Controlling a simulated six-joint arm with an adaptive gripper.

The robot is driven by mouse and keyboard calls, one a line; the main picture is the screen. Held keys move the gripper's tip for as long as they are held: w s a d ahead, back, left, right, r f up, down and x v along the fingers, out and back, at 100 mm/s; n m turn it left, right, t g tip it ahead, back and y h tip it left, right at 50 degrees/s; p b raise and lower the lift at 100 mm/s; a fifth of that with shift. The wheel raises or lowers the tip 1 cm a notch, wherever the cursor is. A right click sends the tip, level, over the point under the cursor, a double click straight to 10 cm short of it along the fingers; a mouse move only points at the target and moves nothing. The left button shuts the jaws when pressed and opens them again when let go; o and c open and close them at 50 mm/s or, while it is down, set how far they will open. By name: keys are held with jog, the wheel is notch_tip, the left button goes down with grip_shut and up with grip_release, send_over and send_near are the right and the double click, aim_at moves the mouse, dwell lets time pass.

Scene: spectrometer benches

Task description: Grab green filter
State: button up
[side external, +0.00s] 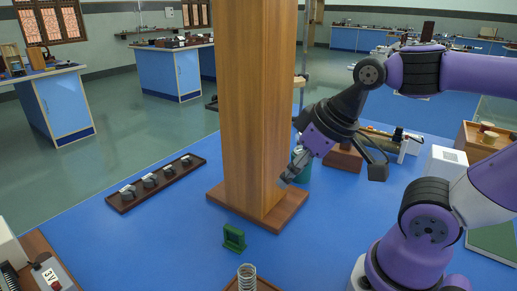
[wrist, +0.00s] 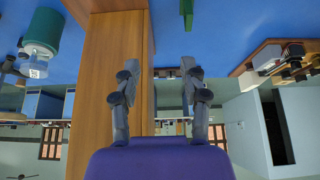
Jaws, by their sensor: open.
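The green filter (side external: 234,238) is a small green upright piece. It stands on the blue bench in front of the wooden pillar's base in the side external view. In the wrist view part of a green piece (wrist: 186,12) shows at the top edge, cut off by the frame. My gripper (side external: 290,175) is beside the pillar's right side, above the bench and apart from the filter. In the wrist view the two fingers of my gripper (wrist: 158,72) are spread with nothing between them.
A thick wooden pillar (side external: 258,100) on a square base stands close to my gripper. A dark tray (side external: 157,183) with several small items lies left of it. A metal coil (side external: 246,275) stands at the front. A teal container (side external: 301,165) is behind my gripper. Blue bench between tray and filter is clear.

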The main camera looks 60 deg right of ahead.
jog(key=g, duration=0.5)
send_over(231, 227)
jog(key=shift+n, duration=0.4)
jog(key=f, duration=0.6)
jog(key=shift+s+d+f, duration=0.1)
jog(key=shift+d, duration=0.1)
jog(key=shift+g, duration=0.3)
notch_tip(231, 227, down, 5)
jog(key=shift+a+r, duration=0.1)
notch_tip(231, 227, down, 6)
jog(key=shift+a+r, duration=0.1)
jog(key=shift+a, duration=0.05)
grip_shut()
